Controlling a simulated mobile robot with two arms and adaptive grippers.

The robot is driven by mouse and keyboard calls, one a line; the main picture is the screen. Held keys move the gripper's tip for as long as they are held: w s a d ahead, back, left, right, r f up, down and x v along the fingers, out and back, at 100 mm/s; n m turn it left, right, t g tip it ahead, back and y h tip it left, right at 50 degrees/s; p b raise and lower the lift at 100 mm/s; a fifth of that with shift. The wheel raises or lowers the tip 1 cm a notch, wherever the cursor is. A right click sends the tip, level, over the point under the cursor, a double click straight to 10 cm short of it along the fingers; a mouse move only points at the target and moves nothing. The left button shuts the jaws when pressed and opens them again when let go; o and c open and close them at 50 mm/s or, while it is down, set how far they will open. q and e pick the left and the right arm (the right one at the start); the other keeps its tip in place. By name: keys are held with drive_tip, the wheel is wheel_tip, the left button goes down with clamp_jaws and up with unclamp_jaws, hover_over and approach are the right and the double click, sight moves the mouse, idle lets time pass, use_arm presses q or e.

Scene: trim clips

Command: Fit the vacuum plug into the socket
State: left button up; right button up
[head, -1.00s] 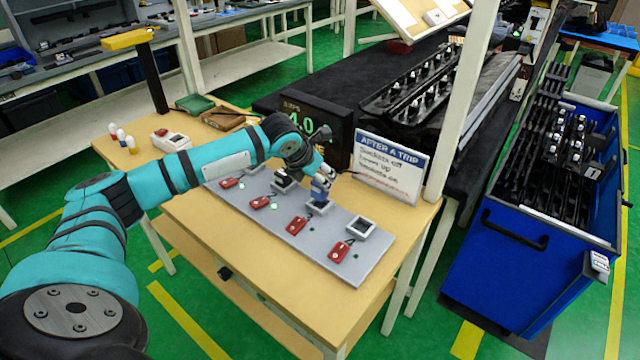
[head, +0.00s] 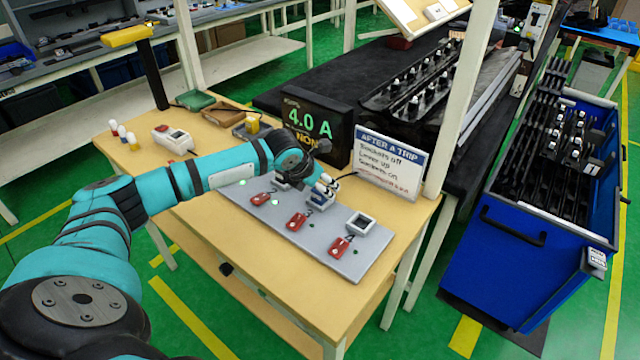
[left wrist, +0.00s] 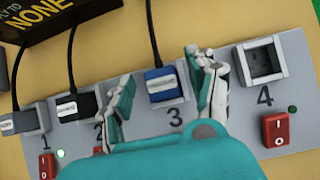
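A grey socket board (head: 225,200) lies on the wooden table, with sockets numbered 1 to 4 in the left wrist view. A blue plug (left wrist: 160,84) with a black cable sits in socket 3 (left wrist: 183,101); whether it is fully seated I cannot tell. My left gripper (head: 326,184) is just above it. In the left wrist view my left gripper's (left wrist: 160,75) fingers are spread on either side of the blue plug, with gaps. Socket 4 (left wrist: 264,62) is empty. Dark plugs (left wrist: 67,108) sit in sockets 1 and 2. My right gripper is out of view.
Red switches (head: 342,246) line the board's front. A meter (head: 318,122) reading 4.0 A and a sign (head: 388,165) stand behind it. A white table post (head: 460,95) rises at the right. A white device with a red top (head: 172,138) stands at the left.

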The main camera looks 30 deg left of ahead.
use_arm(q)
drive_tip(key=shift+r, duration=0.1)
drive_tip(key=shift+s+r, duration=0.1)
drive_tip(key=shift+r, duration=0.15)
drive_tip(key=b+v, duration=0.1)
drive_tip(key=v, duration=1)
drive_tip(key=shift+s+r, duration=0.2)
drive_tip(key=shift+r, duration=0.05)
drive_tip(key=shift+a, duration=0.1)
